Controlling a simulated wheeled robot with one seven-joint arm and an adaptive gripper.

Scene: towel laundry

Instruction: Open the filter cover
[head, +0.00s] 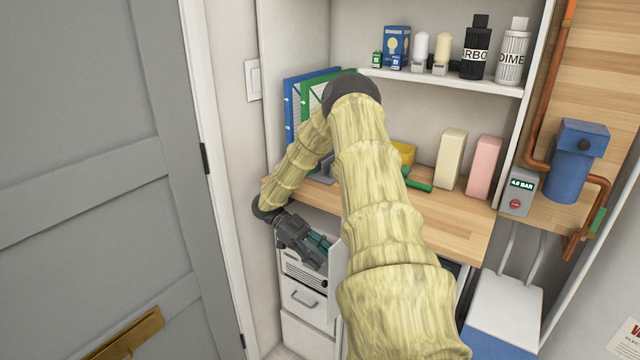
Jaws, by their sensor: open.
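My gripper (319,250) is below the wooden counter, in front of a white unit with a slotted front (304,274). Its jaws are open, with teal parts showing between dark fingers, and I see nothing held in them. A narrow white upright panel (336,262) shows just right of the fingertips, partly behind my arm. I cannot tell whether it is the filter cover, or whether the gripper touches it. No part is clearly recognisable as the filter cover. My arm hides much of the space under the counter.
The wooden counter (452,222) carries cream and pink boxes. A shelf above (440,80) holds bottles and bulbs. A white drawer front (305,297) is below the gripper. A blue pump (573,165) and copper pipes stand right. A grey door (90,180) bounds the left.

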